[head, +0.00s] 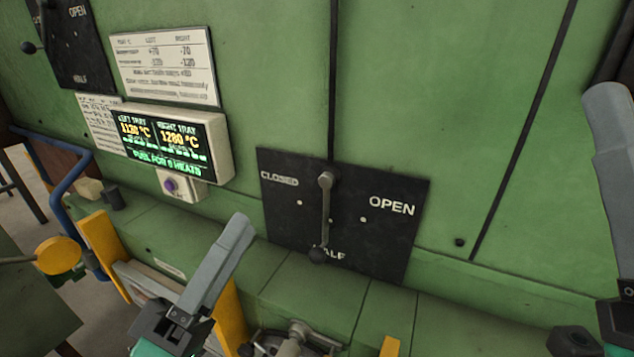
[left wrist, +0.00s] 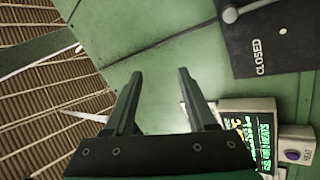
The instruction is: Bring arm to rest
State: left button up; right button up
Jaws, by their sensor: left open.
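My left gripper (head: 238,228) is in the lower middle of the head view, in front of the green furnace wall and left of the lever panel. In the left wrist view its two fingers (left wrist: 160,75) stand apart with nothing between them. My right gripper (head: 608,95) is at the right edge of the head view, partly cut off. One grey finger shows, so its opening cannot be judged. The lever (head: 325,215) on the black panel (head: 385,235) points down to HALF, and neither gripper touches it.
The green wall (head: 260,60) carries a lit temperature display (head: 160,140), a purple button (head: 169,184) and another lever panel (head: 85,55) at upper left. A green ledge, yellow parts and a blue pipe (head: 65,185) lie below. In the left wrist view, ribbed brown surfacing (left wrist: 40,70) fills the left.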

pick_arm(q)
jog(key=s+a+r+m+t+y, duration=0.3)
jog(key=s+a+r+y, duration=0.15)
jog(key=r, duration=0.35)
jog(key=s+a+r+m+t+y, duration=0.4)
jog(key=s+r+y, duration=0.1)
jog(key=r, duration=0.3)
notch_tip(320, 180, up, 12)
jog(key=w+p, duration=0.1)
jog(key=p, duration=1.2)
notch_tip(320, 180, down, 18)
jog(key=b, duration=1.8)
jog(key=shift+a+m+g+b, duration=0.15)
jog(key=shift+m+g+b, duration=0.15)
jog(key=shift+m, duration=0.1)
jog(key=shift+y, duration=0.25)
